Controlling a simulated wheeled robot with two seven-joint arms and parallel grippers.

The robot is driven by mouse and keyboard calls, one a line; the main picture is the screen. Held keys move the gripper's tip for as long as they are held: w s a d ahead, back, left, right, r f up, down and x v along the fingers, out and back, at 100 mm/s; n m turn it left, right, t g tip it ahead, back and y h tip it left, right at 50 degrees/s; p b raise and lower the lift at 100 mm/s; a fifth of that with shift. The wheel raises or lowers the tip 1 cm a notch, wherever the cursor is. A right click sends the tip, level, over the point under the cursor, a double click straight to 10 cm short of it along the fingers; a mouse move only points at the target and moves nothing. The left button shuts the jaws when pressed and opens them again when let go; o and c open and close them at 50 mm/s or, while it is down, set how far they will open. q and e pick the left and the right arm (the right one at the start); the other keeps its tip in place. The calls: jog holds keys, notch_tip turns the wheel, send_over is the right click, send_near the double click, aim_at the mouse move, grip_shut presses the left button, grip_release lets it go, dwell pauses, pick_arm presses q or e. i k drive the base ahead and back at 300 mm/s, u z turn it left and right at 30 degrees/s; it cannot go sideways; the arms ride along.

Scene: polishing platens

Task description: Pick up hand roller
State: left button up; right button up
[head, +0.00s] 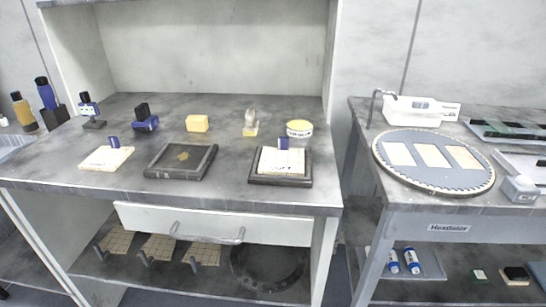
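No object in the head view is clearly recognisable as the hand roller at this size. A blue piece with a black upright grip (144,117) stands at the back left of the grey workbench (228,163). A small item with a pale grey top and a yellowish base (251,122) stands further right on the same bench. I cannot tell which of these is the roller. Neither of my grippers is in view.
A yellow block (197,123) and a round yellow tub (299,129) stand at the back. In front lie a pale plate (106,158), a dark tray (181,161) and a tray with a pale pad (282,163). A large round platen (433,161) lies on the right table.

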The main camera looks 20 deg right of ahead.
aim_at(144, 118)
jog(key=u, duration=2.05)
jog(key=i, duration=1.8)
jog(key=z, duration=2.5)
